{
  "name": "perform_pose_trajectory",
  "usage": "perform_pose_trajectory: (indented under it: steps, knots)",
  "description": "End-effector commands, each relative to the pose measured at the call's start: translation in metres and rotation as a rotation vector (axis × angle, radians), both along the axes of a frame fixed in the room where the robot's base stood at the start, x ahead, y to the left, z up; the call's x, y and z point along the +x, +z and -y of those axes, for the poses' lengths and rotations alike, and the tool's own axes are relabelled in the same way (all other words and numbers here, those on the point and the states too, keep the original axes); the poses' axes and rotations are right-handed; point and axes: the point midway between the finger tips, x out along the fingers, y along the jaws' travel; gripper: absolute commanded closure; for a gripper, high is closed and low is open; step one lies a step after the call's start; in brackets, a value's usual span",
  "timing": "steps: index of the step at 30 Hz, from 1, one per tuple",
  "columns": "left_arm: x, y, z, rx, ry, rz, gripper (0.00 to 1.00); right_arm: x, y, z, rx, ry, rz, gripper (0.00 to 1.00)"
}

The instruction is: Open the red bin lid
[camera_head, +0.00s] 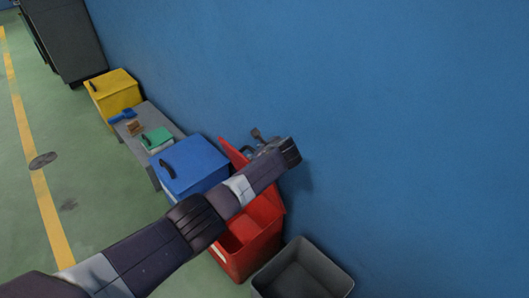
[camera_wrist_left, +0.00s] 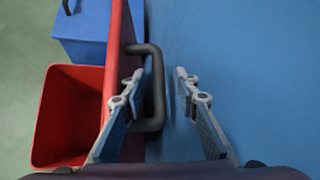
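The red bin (camera_head: 250,262) stands by the blue wall, and its inside is exposed. Its red lid (camera_head: 231,152) is swung up to a steep angle on the wall side, partly hidden by my left arm. In the left wrist view the bin (camera_wrist_left: 66,112) is open at the left, and the lid (camera_wrist_left: 117,55) shows nearly edge-on. The lid's black handle (camera_wrist_left: 157,88) lies between the fingers of my left gripper (camera_wrist_left: 157,86), which are spread apart. My left gripper (camera_head: 257,143) is beside the raised lid. My right gripper is not in view.
A blue bin (camera_head: 195,168) stands beside the red one. An open grey bin (camera_head: 302,270) is at the other side. A grey bench (camera_head: 160,118) with small items and a yellow bin (camera_head: 113,92) are farther back. The blue wall (camera_head: 400,120) is close; green floor is free at left.

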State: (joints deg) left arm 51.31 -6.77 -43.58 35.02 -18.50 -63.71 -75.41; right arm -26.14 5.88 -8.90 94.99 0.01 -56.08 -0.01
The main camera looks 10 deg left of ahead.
Motion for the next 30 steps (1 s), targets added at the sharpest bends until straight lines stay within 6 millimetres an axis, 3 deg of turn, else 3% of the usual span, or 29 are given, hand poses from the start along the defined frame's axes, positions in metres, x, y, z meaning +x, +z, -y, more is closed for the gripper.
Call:
perform_pose_trajectory:
  steps: [21,30]
  knots:
    - [-0.057,0.062,0.038,-0.001,-0.003,0.003,0.72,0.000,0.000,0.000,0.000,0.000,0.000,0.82]
    - [-0.067,0.072,0.044,0.000,-0.003,0.002,0.72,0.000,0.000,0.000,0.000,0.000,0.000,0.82]
